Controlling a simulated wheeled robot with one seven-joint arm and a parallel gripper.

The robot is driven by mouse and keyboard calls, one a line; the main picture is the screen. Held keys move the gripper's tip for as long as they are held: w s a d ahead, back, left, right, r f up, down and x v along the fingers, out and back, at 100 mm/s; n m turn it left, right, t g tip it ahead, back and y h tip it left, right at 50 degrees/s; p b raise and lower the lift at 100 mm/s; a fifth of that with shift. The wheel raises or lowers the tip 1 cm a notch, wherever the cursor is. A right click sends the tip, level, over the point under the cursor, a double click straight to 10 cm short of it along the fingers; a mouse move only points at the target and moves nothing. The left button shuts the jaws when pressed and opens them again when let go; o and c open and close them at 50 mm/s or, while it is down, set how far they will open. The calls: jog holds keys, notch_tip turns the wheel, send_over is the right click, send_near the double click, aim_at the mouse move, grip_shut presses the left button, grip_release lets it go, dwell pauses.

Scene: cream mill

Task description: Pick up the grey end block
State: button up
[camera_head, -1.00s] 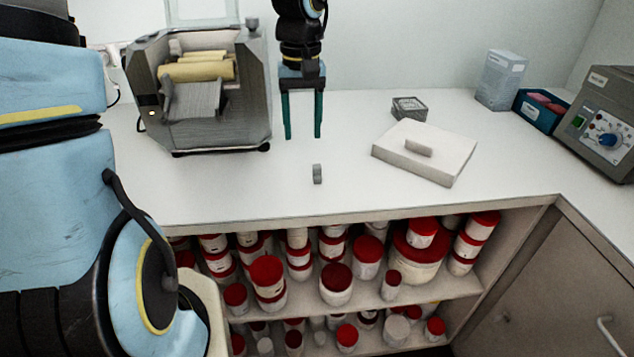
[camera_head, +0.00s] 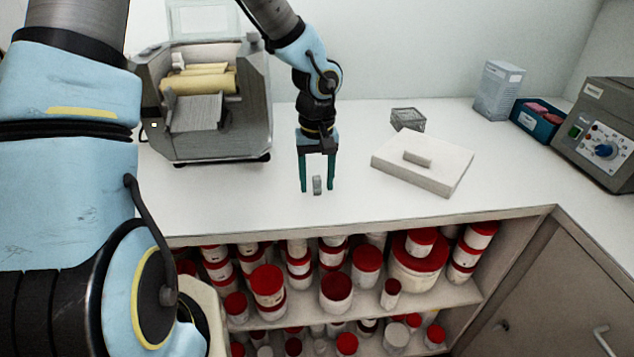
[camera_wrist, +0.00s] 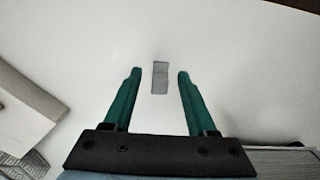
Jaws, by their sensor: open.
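The grey end block (camera_head: 317,184) is a small upright-looking grey piece on the white counter, near its front edge. In the wrist view the grey end block (camera_wrist: 160,77) lies between the lines of the two fingers, just at or beyond their tips. My gripper (camera_head: 317,190) has two green fingers and points down at the counter around the block. In the wrist view my gripper (camera_wrist: 158,74) is open, with a gap on both sides of the block. I see no contact with the block. The exact height of the fingertips above the counter is hard to tell.
A grey roller machine (camera_head: 210,110) stands at the left. A pale slab (camera_head: 430,176) with a small grey bar (camera_head: 417,158) lies to the right. Behind it is a small clear box (camera_head: 407,118). A control unit (camera_head: 603,135) stands far right. The counter around the block is clear.

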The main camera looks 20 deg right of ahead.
jog(key=shift+f, duration=0.2)
grip_shut()
dwell(0.3)
